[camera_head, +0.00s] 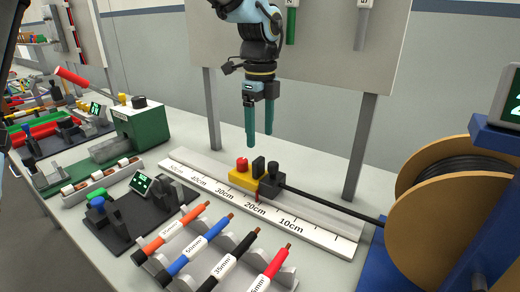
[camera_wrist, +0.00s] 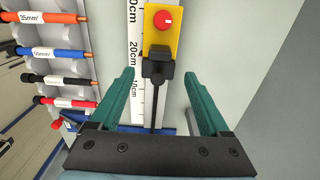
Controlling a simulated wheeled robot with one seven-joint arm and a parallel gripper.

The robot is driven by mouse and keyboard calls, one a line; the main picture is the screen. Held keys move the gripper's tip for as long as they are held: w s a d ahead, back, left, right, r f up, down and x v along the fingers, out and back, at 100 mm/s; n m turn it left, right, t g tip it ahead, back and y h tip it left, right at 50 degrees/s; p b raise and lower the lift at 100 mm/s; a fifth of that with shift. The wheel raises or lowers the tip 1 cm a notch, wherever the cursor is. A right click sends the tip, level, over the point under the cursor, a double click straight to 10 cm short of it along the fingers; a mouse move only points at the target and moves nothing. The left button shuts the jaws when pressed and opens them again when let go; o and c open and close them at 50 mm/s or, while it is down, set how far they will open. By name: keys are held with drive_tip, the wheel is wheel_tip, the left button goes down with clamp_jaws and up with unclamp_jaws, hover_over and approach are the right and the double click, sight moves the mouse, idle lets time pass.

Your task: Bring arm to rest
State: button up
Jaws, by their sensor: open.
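My gripper (camera_head: 258,125) hangs pointing down above the long white ruler board (camera_head: 318,230), in front of the upright panel. Its two green fingers are apart with nothing between them. In the wrist view my gripper (camera_wrist: 160,95) is also open and empty. Below it on the ruler sits a yellow block with a red button (camera_head: 242,166), beside a black clamp (camera_head: 270,180). The yellow block (camera_wrist: 176,40) and the black clamp (camera_wrist: 158,66) show ahead of the fingers in the wrist view. A black cable (camera_head: 330,204) runs from the clamp towards the spool.
A large cable spool (camera_head: 415,215) in a blue frame stands at the right. Orange, blue, black and red cable pieces (camera_head: 210,260) lie in a grey rack at the front. A green machine (camera_head: 138,125) and small devices fill the left. The panel (camera_head: 330,40) stands behind on grey posts.

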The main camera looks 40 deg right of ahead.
drive_tip(key=shift+r, duration=0.6)
drive_tip(key=w+a+f+n, duration=0.2)
drive_tip(key=w+a+n, duration=0.3)
drive_tip(key=a, duration=0.4)
drive_tip(key=w+a+f+n, duration=0.1)
drive_tip(key=w+a+n, duration=0.2)
drive_tip(key=a+n, duration=0.4)
drive_tip(key=w+a+f+n, duration=0.2)
drive_tip(key=w+a+n, duration=0.3)
drive_tip(key=a, duration=0.5)
drive_tip(key=s+a+f+n, duration=0.2)
drive_tip(key=a+n, duration=0.5)
drive_tip(key=a, duration=0.2)
drive_tip(key=s+a+f+n+t, duration=0.1)
drive_tip(key=s+a+n, duration=0.1)
drive_tip(key=a+n, duration=0.5)
drive_tip(key=a, duration=0.3)
drive_tip(key=shift+s+f+n+t, duration=0.3)
drive_tip(key=shift+f+n, duration=0.05)
drive_tip(key=shift+n, duration=0.05)
